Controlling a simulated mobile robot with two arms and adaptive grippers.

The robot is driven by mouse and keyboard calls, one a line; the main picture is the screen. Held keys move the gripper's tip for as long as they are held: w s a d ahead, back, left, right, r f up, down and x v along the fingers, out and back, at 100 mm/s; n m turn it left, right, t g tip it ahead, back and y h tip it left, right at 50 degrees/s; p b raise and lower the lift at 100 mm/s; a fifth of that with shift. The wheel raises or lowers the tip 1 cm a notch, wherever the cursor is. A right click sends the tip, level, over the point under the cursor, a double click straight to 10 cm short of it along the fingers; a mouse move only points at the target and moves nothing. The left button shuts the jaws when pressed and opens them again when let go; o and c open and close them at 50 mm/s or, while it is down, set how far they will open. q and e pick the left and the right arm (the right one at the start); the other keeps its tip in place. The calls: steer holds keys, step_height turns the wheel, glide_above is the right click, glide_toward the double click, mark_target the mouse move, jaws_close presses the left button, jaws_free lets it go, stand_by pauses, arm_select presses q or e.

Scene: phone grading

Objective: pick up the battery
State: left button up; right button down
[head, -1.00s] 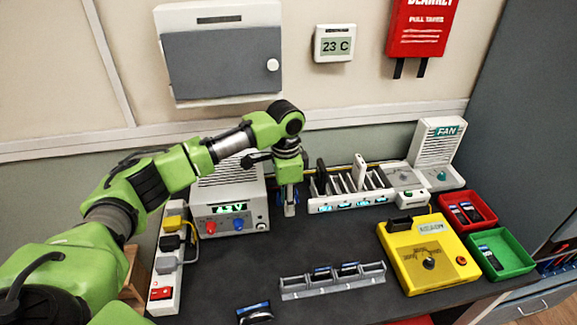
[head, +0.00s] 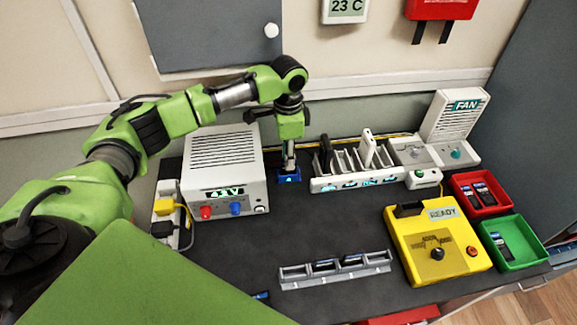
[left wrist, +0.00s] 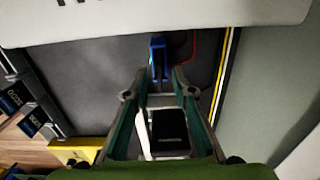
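My left gripper (head: 289,166) points down over a small blue holder (head: 289,178) beside the power supply. In the left wrist view the blue holder (left wrist: 157,60) shows just past the fingertips (left wrist: 160,78). The fingers look apart with a gap, and I see no battery clearly held between them. Dark batteries with blue edges sit in the grey slotted rack (head: 335,278), one at its middle (head: 325,266) and one at its right (head: 352,260). A battery's blue end (head: 262,296) peeks out behind my green arm. My right gripper is not in view.
The power supply (head: 225,165) stands left of the gripper, and a white slotted charger (head: 356,182) stands right. A yellow tester (head: 435,250), a red bin (head: 476,205) and a green bin (head: 515,260) are further right. The dark tabletop (head: 330,220) is clear in the middle.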

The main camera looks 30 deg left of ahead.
arm_select(q)
step_height(320, 180, down, 4)
steer(key=shift+r, duration=0.2)
jaws_close()
steer(key=shift+d+r, duration=0.1)
